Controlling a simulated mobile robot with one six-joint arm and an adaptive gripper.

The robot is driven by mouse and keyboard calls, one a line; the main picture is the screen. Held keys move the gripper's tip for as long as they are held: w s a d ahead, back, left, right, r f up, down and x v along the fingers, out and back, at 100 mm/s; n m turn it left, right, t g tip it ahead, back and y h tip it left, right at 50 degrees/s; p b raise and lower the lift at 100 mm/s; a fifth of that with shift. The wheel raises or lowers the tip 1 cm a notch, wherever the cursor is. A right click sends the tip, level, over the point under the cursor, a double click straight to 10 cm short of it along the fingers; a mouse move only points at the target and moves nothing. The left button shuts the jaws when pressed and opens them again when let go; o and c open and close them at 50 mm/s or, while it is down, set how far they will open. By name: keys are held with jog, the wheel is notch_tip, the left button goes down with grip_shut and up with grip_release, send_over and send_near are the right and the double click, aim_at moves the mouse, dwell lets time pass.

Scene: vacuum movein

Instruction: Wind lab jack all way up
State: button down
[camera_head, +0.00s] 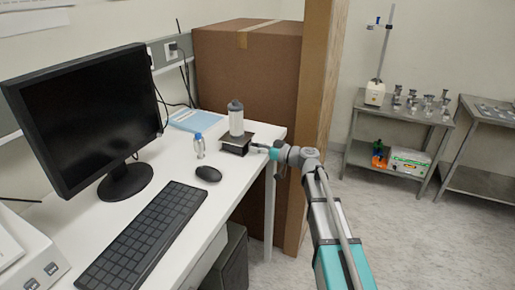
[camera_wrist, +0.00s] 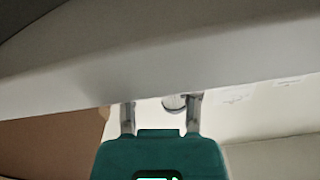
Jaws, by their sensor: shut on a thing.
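The lab jack (camera_head: 236,141) stands low at the far right corner of the white desk, with a dark top plate. A grey-white bottle with a dark cap (camera_head: 236,118) stands upright on the plate. My gripper (camera_head: 256,147) reaches in from the right at the jack's right side, level with it. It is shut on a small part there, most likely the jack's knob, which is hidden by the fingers. In the wrist view my gripper's two fingers (camera_wrist: 160,105) point away from the teal body, and their tips are partly hidden behind a grey band.
A small blue-capped bottle (camera_head: 199,145), a mouse (camera_head: 208,174), a keyboard (camera_head: 143,236) and a monitor (camera_head: 85,110) share the desk (camera_head: 172,170). A large cardboard box (camera_head: 245,75) stands close behind the jack. Floor is free to the right, before metal carts (camera_head: 400,115).

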jog(key=shift+m, duration=1.3)
jog(key=shift+c, duration=1.7)
grip_release()
jog(key=v, duration=1.2)
